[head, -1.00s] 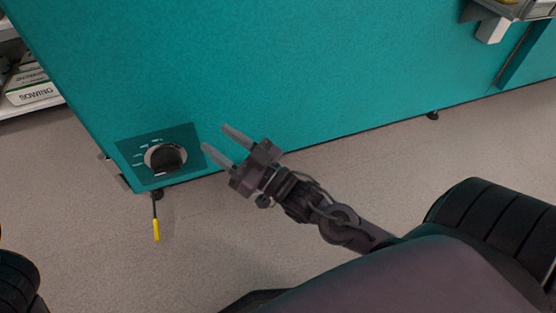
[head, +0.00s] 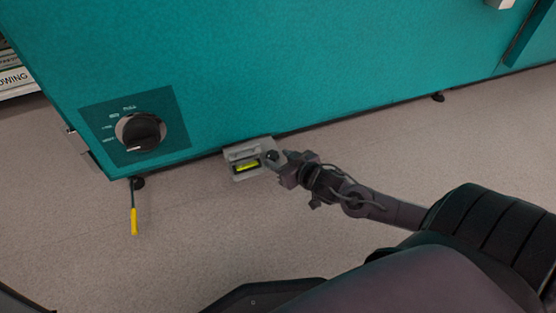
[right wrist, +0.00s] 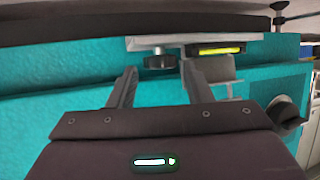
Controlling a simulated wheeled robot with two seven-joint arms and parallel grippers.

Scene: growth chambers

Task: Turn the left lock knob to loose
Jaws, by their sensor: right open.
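A grey bracket (head: 240,153) with a yellow-green strip sits at the lower edge of the teal chamber in the head view. A small dark round knob (head: 272,156) is at its right side. In the right wrist view the dark knob (right wrist: 160,61) hangs below the pale bracket (right wrist: 150,42), beside the yellow-green strip (right wrist: 220,48). My right gripper (right wrist: 158,72) is open and empty. Its two fingers point at the knob, one on either side in the picture; contact cannot be told. In the head view the right gripper (head: 279,168) partly covers the knob area. My left gripper is out of view.
The teal chamber wall (head: 280,70) fills the back. A large black dial (head: 140,132) on a dark panel is at left. A yellow-tipped lever (head: 134,220) hangs below it. Shelves stand at far left. Grey floor (head: 200,240) in front is open.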

